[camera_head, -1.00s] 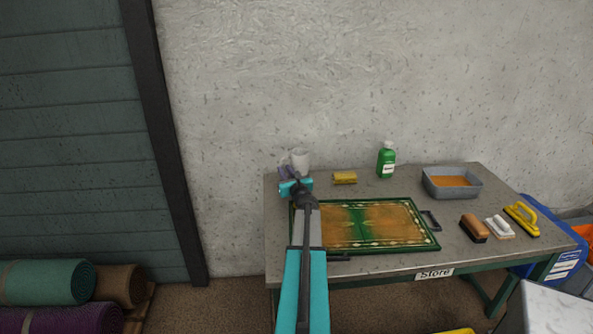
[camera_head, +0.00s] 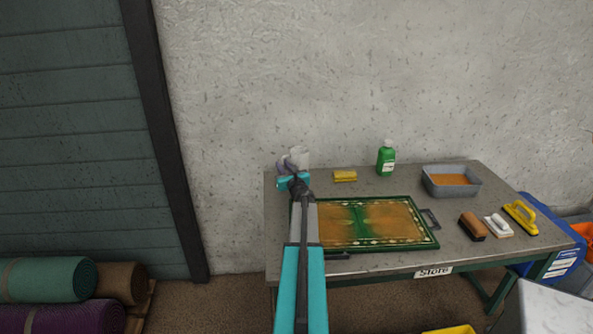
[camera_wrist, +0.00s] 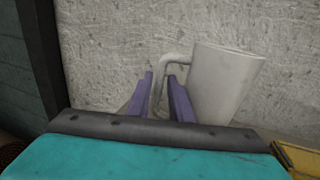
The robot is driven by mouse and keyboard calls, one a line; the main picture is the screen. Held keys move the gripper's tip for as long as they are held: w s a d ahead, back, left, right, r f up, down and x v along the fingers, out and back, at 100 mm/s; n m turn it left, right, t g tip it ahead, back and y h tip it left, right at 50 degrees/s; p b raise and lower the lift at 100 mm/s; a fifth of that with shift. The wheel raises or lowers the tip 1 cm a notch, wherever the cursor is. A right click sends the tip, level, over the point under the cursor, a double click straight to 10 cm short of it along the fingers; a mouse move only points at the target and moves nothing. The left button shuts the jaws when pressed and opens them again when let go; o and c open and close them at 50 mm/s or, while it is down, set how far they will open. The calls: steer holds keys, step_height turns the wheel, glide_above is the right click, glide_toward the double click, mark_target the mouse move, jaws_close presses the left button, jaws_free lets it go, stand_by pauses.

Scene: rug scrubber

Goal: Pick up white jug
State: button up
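The white jug (camera_head: 301,156) stands upright at the back left corner of the table, near the wall. In the wrist view the white jug (camera_wrist: 222,85) is right of centre, with its handle on its left side. My gripper (camera_head: 286,164) is just left of and in front of the jug. In the wrist view my gripper (camera_wrist: 161,78) is open, its two purple fingers apart. The handle shows in the gap between the fingers; I cannot tell whether they touch it. The lower part of the handle is partly hidden by the fingers.
On the table (camera_head: 400,188) are a yellow sponge (camera_head: 345,176), a green bottle (camera_head: 386,159), a grey tray (camera_head: 452,190), a green-bordered rug (camera_head: 385,222) and several brushes at the right. The wall is close behind the jug.

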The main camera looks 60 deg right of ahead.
jaws_close()
stand_by(1.3)
